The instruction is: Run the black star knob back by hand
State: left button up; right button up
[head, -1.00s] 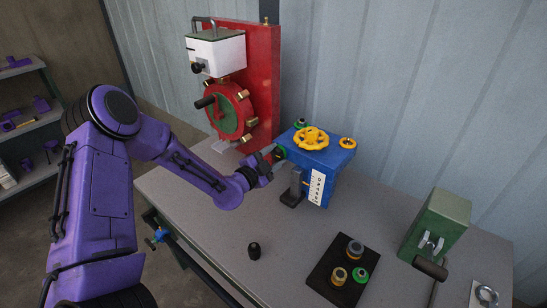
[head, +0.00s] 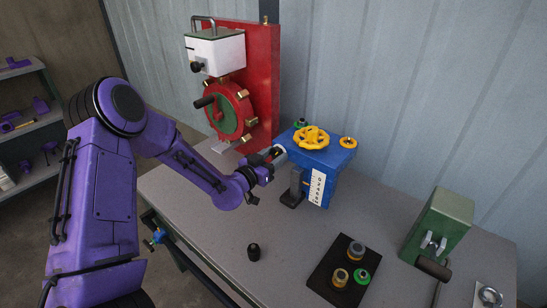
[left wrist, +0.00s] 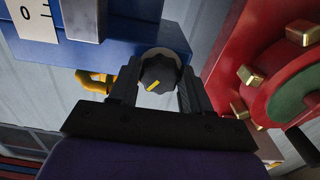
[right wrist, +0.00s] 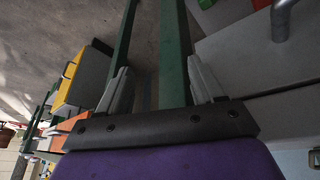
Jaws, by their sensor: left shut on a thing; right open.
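The black star knob (left wrist: 158,75), with a yellow mark on its face, is on the side of the blue box (left wrist: 120,40) in the left wrist view. My left gripper (left wrist: 157,88) is shut on it, one finger on each side. In the head view my left gripper (head: 277,155) is at the left side of the blue box (head: 318,163), and the knob itself is hidden there. My right gripper (right wrist: 160,88) is open and empty in the right wrist view, with green bars beyond its fingers. It is not in the head view.
A red panel (head: 262,90) with a red and green wheel stands behind my left gripper. The box carries a yellow handwheel (head: 311,137).

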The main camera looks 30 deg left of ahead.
pick_arm(q)
jog(key=n, duration=0.4)
jog(key=shift+r+n, duration=0.1)
jog(key=shift+n, duration=0.3)
jog(key=n, duration=0.5)
jog(key=shift+p, duration=0.3)
jog(key=n, duration=0.9)
jog(key=shift+n, duration=0.3)
jog(key=n, duration=0.8)
jog(key=n+b, duration=0.1)
jog(key=n, duration=0.2)
jog(key=shift+n+b, duration=0.3)
jog(key=shift+b, duration=0.1)
jog(key=shift+n+b, duration=0.85)
jog(key=shift+n, duration=0.85)
